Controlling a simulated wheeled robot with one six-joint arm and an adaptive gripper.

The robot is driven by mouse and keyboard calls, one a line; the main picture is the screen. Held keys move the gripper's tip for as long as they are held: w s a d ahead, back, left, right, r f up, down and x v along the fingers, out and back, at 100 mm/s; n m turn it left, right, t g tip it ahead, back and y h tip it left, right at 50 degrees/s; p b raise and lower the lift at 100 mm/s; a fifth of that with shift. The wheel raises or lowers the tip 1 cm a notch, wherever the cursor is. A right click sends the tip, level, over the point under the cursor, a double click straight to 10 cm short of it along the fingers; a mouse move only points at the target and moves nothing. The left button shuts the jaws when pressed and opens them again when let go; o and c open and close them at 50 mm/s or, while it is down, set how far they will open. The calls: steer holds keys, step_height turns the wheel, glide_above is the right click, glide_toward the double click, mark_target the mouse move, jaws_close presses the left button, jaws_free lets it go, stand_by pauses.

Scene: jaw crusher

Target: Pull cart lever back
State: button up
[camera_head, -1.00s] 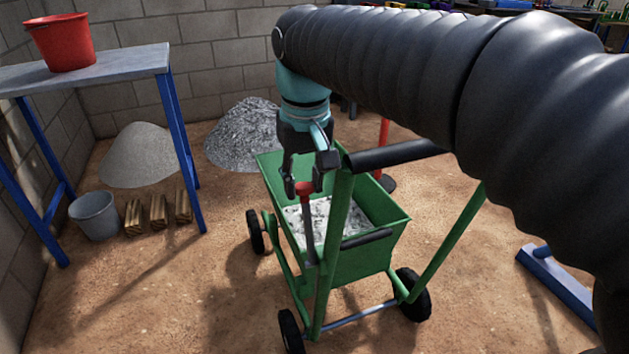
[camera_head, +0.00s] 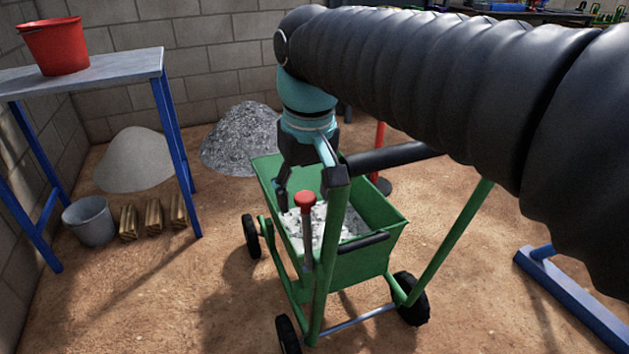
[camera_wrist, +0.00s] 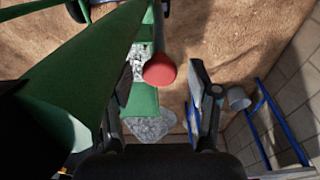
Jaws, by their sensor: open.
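The cart lever (camera_head: 306,230) has a red knob (camera_head: 305,199) and a grey shaft, and stands at the side of the green cart (camera_head: 365,265). In the wrist view the red knob (camera_wrist: 160,69) shows ahead of the fingertips, between their lines. My gripper (camera_head: 284,200) is just behind the knob in the head view, pointing down, partly hidden by the cart's green handle post. In the wrist view its two fingers (camera_wrist: 152,100) are spread apart with nothing between them. I cannot tell whether a finger touches the lever.
The cart holds pale crushed stone (camera_head: 322,222). Its black handle bar (camera_head: 395,157) and green posts are close to my gripper. A blue-legged table (camera_head: 110,70) with a red bucket (camera_head: 57,45) stands left.

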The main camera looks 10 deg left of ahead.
step_height(320, 180, up, 12)
steer(key=s, duration=0.1)
steer(key=shift+d, duration=0.45)
steer(key=shift+s, duration=0.1)
